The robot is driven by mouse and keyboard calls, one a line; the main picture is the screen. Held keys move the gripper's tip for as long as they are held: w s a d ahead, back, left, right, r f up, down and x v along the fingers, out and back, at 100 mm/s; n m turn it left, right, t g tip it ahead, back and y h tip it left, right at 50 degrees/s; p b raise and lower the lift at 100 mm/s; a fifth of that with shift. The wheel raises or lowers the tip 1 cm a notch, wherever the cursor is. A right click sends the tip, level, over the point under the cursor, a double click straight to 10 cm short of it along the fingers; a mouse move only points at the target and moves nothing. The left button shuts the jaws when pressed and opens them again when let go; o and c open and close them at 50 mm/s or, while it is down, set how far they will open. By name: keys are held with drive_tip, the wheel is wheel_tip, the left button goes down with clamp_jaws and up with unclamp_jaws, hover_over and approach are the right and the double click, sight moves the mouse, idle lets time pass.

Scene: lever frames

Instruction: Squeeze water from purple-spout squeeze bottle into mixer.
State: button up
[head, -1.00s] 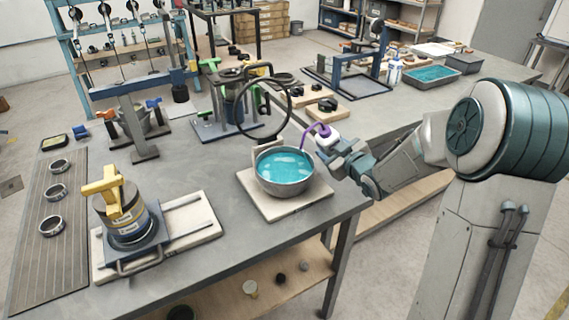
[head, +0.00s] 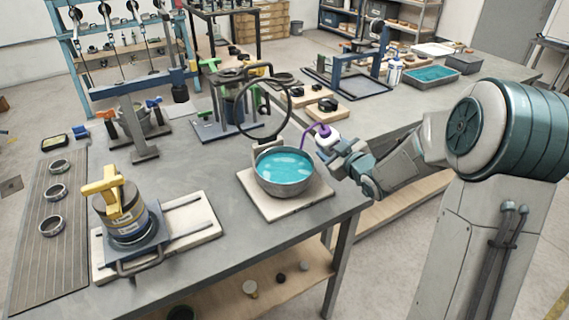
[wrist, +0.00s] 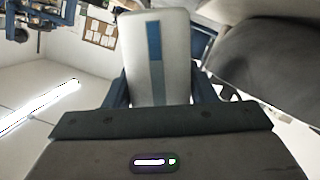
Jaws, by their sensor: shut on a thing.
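The squeeze bottle (head: 326,141) is white with a bent purple spout (head: 309,133). My gripper (head: 337,150) is shut on it at the right of the bowl. The spout curves over to the left and its tip points down near the bowl's upper right rim. The mixer bowl (head: 264,181) is grey metal and holds blue-green liquid (head: 285,168). It stands on a pale board, with a large dark ring handle (head: 241,112) behind it. The wrist view shows the pale bottle body (wrist: 172,60) with a blue stripe between my fingers. No stream of water can be made out.
A canister with a yellow handle (head: 122,212) stands on a board at the front left. Dark clamps (head: 325,105) sit on wooden blocks behind the bowl. A tray of blue liquid (head: 431,77) is on the far right bench. Bare tabletop (head: 215,180) lies left of the bowl.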

sight(339, 136)
idle(0.3)
drive_tip(key=shift+r+p, duration=1.7)
drive_tip(key=shift+r, duration=0.85)
